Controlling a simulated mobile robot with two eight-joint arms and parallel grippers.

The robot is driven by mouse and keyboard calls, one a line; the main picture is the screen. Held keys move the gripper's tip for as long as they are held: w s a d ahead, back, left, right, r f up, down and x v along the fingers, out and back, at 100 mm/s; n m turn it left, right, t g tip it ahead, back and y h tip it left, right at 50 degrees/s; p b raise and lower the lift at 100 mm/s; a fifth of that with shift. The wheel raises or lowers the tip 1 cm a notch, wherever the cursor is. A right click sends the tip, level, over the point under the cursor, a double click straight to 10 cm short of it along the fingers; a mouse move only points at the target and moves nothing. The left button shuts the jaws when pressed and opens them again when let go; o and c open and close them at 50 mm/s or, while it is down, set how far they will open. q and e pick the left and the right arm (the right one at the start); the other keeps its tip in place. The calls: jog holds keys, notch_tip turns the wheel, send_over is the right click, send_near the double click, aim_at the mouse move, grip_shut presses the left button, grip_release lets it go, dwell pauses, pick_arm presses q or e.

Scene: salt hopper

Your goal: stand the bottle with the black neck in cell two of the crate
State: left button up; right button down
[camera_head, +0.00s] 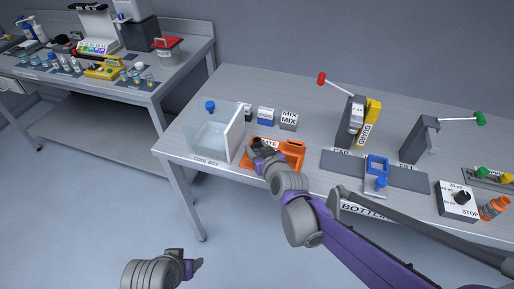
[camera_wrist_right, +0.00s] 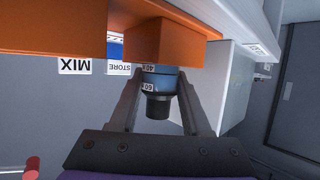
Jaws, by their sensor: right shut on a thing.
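My right gripper (camera_head: 259,147) is at the orange crate (camera_head: 291,166) on the near left of the table, and covers part of it and of its label. In the right wrist view the right gripper (camera_wrist_right: 158,98) is shut on a small bottle (camera_wrist_right: 165,79) with a blue body, white label and black neck (camera_wrist_right: 158,107). The bottle's far end meets the orange crate (camera_wrist_right: 163,42) in that view; I cannot tell whether it is in a cell, or which one. My left gripper (camera_head: 193,266) is low at the bottom, away from the table; its fingers are unclear.
A clear cool box (camera_head: 238,135) stands just left of the crate, with a blue-capped item (camera_head: 210,106) at it. Behind are a blue box (camera_head: 266,116) and a MIX box (camera_head: 289,120). To the right are a grey station (camera_head: 352,122) with a red-knobbed lever and another (camera_head: 420,138) with a green knob.

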jog(key=shift+c, duration=1.8)
grip_release()
jog(key=shift+s+r, duration=0.1)
jog(key=shift+r, duration=0.05)
jog(key=p+v, duration=0.2)
jog(key=v, duration=1)
jog(key=s+d+f+m+g+h, duration=0.2)
jog(key=s+d+f+g, duration=0.2)
jog(key=s+d+f, duration=0.45)
jog(key=s+d+f+m+g+h, duration=0.25)
jog(key=s+d+g, duration=0.2)
jog(key=s, duration=0.75)
notch_tip(320, 180, up, 6)
jog(key=w+t+p, duration=0.1)
jog(key=p, duration=0.4)
jog(key=shift+w+d, duration=0.35)
jog(key=shift+d, duration=0.05)
